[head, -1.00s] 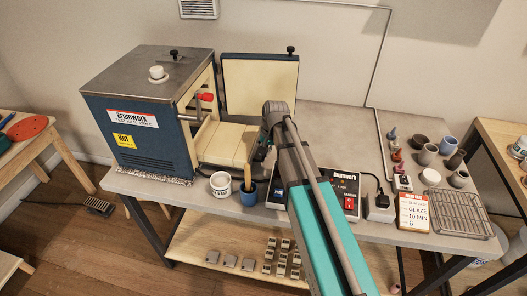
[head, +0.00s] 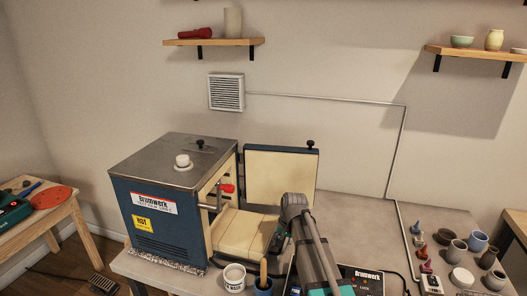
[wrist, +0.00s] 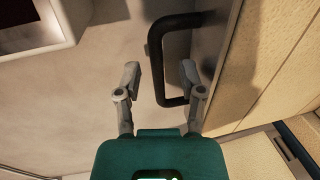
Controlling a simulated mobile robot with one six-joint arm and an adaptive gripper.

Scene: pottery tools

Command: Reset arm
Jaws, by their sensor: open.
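My gripper (wrist: 160,80) is open and empty in the wrist view, its two grey fingers apart. A black loop handle (wrist: 157,62) shows beyond and between the fingertips; I cannot tell how far away it is. In the head view my gripper (head: 278,238) is small and partly hidden by my own wrist, in front of the kiln's open door (head: 280,178). The blue kiln (head: 160,222) stands to its left with a cream brick interior.
A white cup (head: 234,278) and a blue cup (head: 263,288) with a wooden-handled tool stand at the bench front. A control box (head: 366,284) and several small pots (head: 445,236) are to the right. Shelves (head: 220,42) hang above.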

